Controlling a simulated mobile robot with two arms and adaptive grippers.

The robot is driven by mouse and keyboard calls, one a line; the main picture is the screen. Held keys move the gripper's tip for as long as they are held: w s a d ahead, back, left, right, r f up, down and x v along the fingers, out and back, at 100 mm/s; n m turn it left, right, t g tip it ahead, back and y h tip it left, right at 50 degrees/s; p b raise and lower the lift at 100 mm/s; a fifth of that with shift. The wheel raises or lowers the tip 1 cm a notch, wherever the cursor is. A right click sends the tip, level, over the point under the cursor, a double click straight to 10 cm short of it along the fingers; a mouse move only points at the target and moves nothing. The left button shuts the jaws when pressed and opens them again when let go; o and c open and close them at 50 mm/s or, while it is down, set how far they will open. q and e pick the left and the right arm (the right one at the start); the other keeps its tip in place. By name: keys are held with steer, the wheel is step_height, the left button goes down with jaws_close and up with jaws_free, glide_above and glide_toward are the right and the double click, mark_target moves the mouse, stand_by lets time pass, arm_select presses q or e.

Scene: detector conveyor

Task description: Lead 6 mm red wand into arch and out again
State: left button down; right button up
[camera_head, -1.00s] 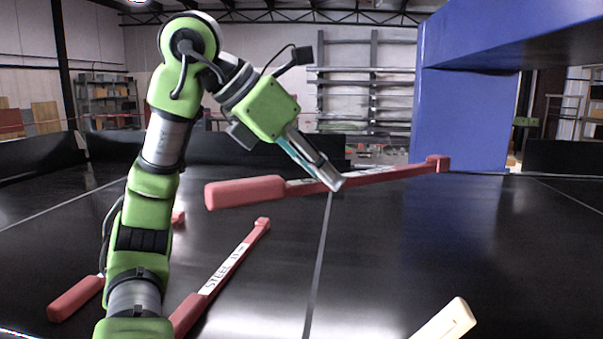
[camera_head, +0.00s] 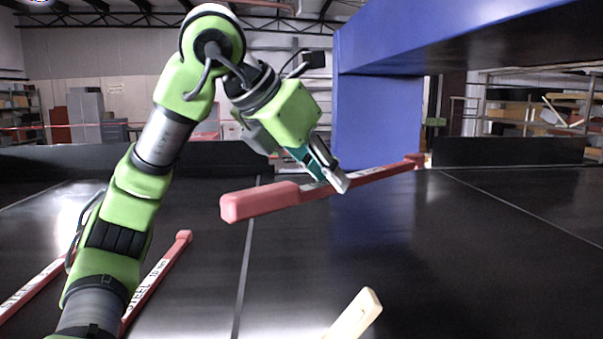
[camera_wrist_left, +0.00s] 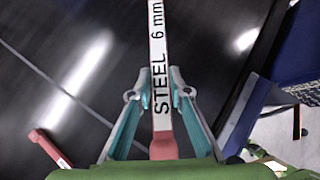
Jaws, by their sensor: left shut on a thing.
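The red wand (camera_head: 258,203) is held above the black belt, its thick handle toward the left and its thin end toward the blue arch (camera_head: 380,125). Its white label reads "STEEL 6 mm" in the left wrist view (camera_wrist_left: 160,60). My left gripper (camera_head: 338,184) is shut on the wand around the label, just past the handle; it also shows in the left wrist view (camera_wrist_left: 160,100). In the head view the wand's tip lies in front of the foot of the arch; I cannot tell its exact depth. My right gripper is not in view.
Two other red wands lie on the belt at the left, one labelled steel (camera_head: 158,272) and one at the far left (camera_head: 30,288). A cream wand or bar (camera_head: 355,315) shows at the bottom. The black belt (camera_head: 300,270) is clear under the arch's opening.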

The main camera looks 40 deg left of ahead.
arm_select(q)
steer(key=w+d+p, duration=0.8)
steer(key=w+d, duration=0.7)
steer(key=s+a+b, duration=0.7)
steer(key=s+a, duration=2.1)
steer(key=shift+s+a, duration=0.2)
steer(key=shift+s, duration=0.05)
stand_by(0.7)
